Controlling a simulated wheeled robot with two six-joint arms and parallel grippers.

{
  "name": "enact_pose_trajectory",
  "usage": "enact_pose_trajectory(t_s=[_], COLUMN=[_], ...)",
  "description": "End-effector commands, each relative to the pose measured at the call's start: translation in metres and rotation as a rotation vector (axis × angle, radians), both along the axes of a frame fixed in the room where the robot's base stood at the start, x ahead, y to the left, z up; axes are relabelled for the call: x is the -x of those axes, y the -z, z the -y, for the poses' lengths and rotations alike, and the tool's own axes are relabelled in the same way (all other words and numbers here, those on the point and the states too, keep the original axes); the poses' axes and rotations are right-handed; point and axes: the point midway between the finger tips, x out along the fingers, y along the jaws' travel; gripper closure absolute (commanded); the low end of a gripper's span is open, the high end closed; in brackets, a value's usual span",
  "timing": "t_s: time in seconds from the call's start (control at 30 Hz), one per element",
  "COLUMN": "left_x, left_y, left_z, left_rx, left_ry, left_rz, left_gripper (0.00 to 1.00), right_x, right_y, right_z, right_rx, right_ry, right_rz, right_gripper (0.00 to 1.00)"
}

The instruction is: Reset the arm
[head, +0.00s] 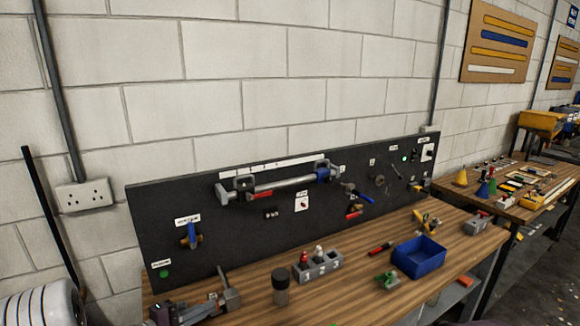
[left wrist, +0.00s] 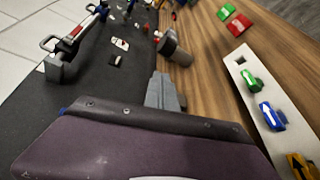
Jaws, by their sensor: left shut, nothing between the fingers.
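My left gripper (left wrist: 166,92) is in the left wrist view, its grey fingers together with nothing between them. Its dark, bolted body fills the bottom of that view and hides part of the bench and panel. In the head view it appears low at the left (head: 232,297), over the left end of the bench, beside a dark cylinder (head: 281,290). The cylinder (left wrist: 177,50) also shows just beyond the fingertips in the left wrist view. A white ringed link of my arm is at the lower left. My right gripper is not in view.
A black panel (head: 135,215) with a grey bar (head: 285,186) and valves stands behind the wooden bench (head: 345,305). A grey holder (head: 320,268) and blue bin (head: 418,257) stand on the bench. A white strip (left wrist: 250,102) with coloured pieces lies right of the gripper.

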Motion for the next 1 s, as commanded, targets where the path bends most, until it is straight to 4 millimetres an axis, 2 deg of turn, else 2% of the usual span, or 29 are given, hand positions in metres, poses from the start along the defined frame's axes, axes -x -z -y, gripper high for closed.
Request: enact_pose_trajectory(t_s=[0.03,0.07,0.17,0.2,0.23,0.27,0.3,0.37,0.4,0.47,0.5,0.6,0.67,0.73,1.0], left_x=[0.007,0.014,0.059,0.087,0.111,0.137,0.172,0.212,0.226,0.233,0.231,0.221,0.209,0.201,0.201], left_y=[-0.007,-0.01,-0.012,-0.009,-0.004,0.003,0.015,0.035,0.045,0.057,0.063,0.073,0.074,0.073,0.073], left_z=[0.03,0.048,0.116,0.14,0.155,0.165,0.169,0.153,0.135,0.105,0.084,0.049,0.039,0.037,0.038], left_rx=[-0.035,-0.06,-0.179,-0.25,-0.318,-0.399,-0.533,-0.759,-0.903,-1.093,-1.195,-1.36,-1.415,-1.416,-1.404], left_ry=[0.093,0.153,0.418,0.542,0.64,0.74,0.869,1.011,1.066,1.093,1.085,1.036,0.984,0.918,0.9], left_rz=[0.003,0.002,-0.032,-0.057,-0.08,-0.105,-0.14,-0.182,-0.199,-0.214,-0.224,-0.245,-0.243,-0.256,-0.273], left_gripper=[1.0,1.0,1.0,1.0,1.0,1.0,1.0,1.0,1.0,1.0,1.0,1.0,1.0,1.0,1.0], right_x=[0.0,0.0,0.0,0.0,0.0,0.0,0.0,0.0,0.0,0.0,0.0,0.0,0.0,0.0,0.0], right_y=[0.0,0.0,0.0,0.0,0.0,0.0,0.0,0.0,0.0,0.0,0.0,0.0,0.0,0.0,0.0], right_z=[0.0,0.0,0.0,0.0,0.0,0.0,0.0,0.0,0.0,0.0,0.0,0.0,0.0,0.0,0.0], right_rx=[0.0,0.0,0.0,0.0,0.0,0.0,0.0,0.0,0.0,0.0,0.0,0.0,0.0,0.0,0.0], right_ry=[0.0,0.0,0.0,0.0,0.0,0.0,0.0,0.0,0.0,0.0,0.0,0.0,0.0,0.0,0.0], right_rz=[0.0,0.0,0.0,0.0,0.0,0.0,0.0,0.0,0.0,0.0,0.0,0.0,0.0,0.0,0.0], right_gripper=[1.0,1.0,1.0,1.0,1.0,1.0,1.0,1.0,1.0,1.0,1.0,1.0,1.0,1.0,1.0])
